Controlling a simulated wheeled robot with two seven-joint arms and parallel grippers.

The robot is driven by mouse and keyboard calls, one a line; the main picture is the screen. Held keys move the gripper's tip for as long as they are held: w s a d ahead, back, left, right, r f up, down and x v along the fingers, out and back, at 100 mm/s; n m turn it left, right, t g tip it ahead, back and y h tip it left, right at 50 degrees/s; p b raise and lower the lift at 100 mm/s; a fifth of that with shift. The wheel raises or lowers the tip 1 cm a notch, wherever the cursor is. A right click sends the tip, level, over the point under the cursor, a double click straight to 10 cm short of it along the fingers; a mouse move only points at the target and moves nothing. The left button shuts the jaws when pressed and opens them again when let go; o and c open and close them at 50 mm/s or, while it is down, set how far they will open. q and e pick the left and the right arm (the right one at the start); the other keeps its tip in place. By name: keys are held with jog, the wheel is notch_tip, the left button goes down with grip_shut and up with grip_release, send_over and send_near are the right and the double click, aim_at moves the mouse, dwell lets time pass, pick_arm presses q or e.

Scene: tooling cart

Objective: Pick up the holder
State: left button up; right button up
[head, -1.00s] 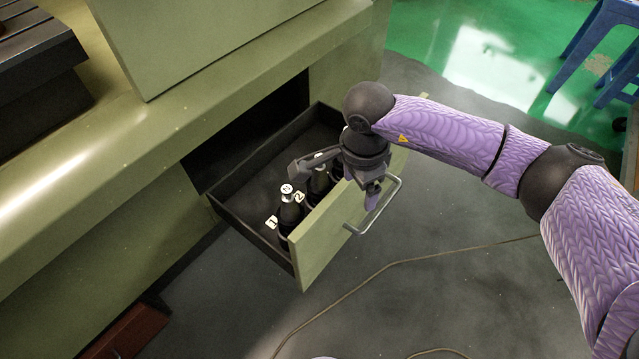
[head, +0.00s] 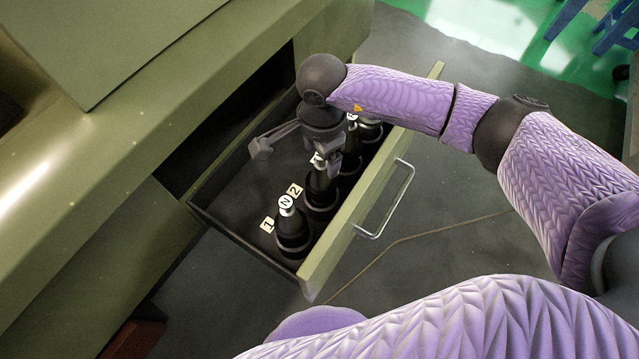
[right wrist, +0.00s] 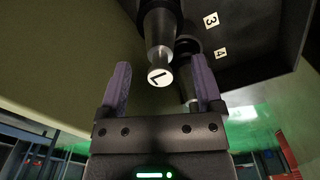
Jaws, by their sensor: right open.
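Black tool holders with white lettered tops stand upright in a row in the open drawer. The nearest, marked N (head: 292,228), stands at the front left. A second holder (head: 320,192) stands behind it, its top partly hidden by my right gripper (head: 328,158). In the right wrist view, a holder marked L (right wrist: 158,45) points its white top between the open fingers of my right gripper (right wrist: 160,85). The fingers are on either side of the top and look apart from it. I cannot tell which slot this holder stands in. My left gripper is not in view.
The drawer (head: 228,228) has black walls and a green front panel (head: 350,230) with a metal handle (head: 392,205). Number tags (head: 267,225) lie beside the row. More holders (head: 351,160) stand farther back. The green cabinet (head: 110,150) rises at the left.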

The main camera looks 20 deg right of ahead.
aim_at(321, 181)
notch_tip(321, 181, down, 3)
jog(key=shift+r+b, duration=0.1)
jog(key=shift+b, duration=0.25)
jog(key=shift+r, duration=0.15)
jog(key=shift+c, duration=0.4)
grip_shut()
dwell(0.5)
